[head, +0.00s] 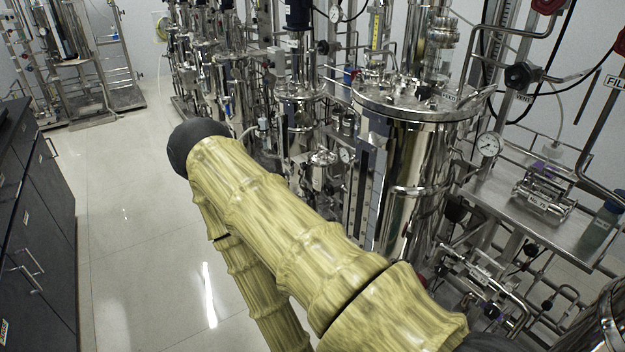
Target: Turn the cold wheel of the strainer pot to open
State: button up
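My yellow, bamboo-patterned arm crosses the lower middle of the head view, with a dark rounded joint at its upper left. My gripper is out of sight, so its opening and distance to any wheel cannot be told. A tall shiny steel vessel (420,165) with a flanged lid stands right of the arm; I cannot tell whether it is the strainer pot. A black knob or wheel (518,76) sits on the piping at the right. A red wheel (548,4) is cut off by the top edge. No label reading cold is legible.
A round gauge (488,144) and a steel shelf (535,215) with a blue-capped bottle (612,207) are at the right. Dense pipework fills the back. Dark cabinets (35,210) line the left. The pale glossy floor (130,210) between them is clear.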

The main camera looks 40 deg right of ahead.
aim_at(327, 185)
jog(key=i, duration=3.15)
jog(key=z, duration=3.9)
